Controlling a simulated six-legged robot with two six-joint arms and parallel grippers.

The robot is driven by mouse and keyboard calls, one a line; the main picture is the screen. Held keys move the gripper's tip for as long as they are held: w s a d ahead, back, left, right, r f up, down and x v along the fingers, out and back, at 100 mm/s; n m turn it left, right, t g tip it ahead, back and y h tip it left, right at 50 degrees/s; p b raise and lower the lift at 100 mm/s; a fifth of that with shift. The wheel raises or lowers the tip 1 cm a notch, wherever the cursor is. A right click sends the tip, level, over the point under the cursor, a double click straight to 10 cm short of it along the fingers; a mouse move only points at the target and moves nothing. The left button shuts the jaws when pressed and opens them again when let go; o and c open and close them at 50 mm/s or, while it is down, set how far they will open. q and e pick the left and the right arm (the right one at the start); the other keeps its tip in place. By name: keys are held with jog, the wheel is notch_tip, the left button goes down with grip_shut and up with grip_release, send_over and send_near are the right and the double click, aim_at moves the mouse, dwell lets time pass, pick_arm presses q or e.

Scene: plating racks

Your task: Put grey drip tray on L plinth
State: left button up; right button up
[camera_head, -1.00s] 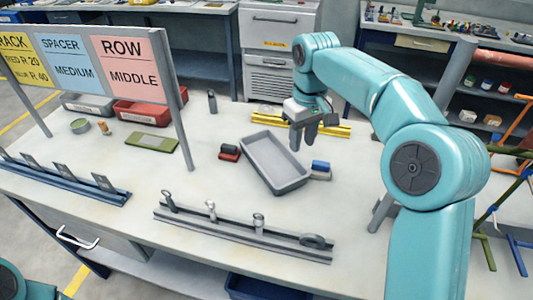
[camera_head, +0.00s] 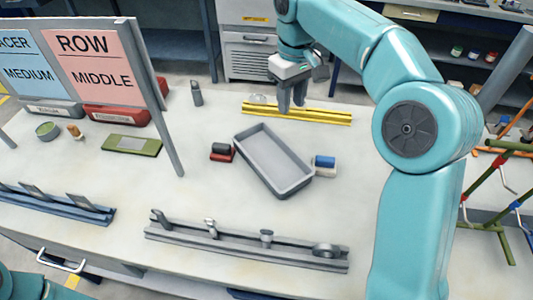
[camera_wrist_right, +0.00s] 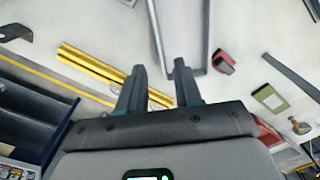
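The grey drip tray (camera_head: 275,160) is a shallow rectangular tray lying empty on the pale table, set at a slant. Part of it also shows at the top of the right wrist view (camera_wrist_right: 181,30). My right gripper (camera_head: 291,106) hangs near the yellow rail, behind the tray and apart from it. In the right wrist view its two fingers (camera_wrist_right: 159,68) stand apart with nothing between them. I cannot tell which thing is the L plinth. My left gripper is out of view.
A red and black block (camera_head: 221,153) and a blue-topped block (camera_head: 325,163) flank the tray closely. A yellow rail (camera_head: 320,116) lies behind, a grey rail with posts (camera_head: 200,240) in front, a blue rail (camera_head: 45,205) at left. A sign frame (camera_head: 165,125) stands at left.

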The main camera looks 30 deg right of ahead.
jog(key=b, duration=0.2)
send_over(286, 145)
jog(key=f, duration=1)
jog(key=shift+s+f, duration=0.2)
jog(key=shift+s, duration=0.15)
jog(key=f, duration=0.5)
jog(key=shift+w+d+f+b, duration=0.1)
jog(key=shift+w+f+b, duration=0.2)
jog(key=shift+w+f, duration=0.05)
grip_shut()
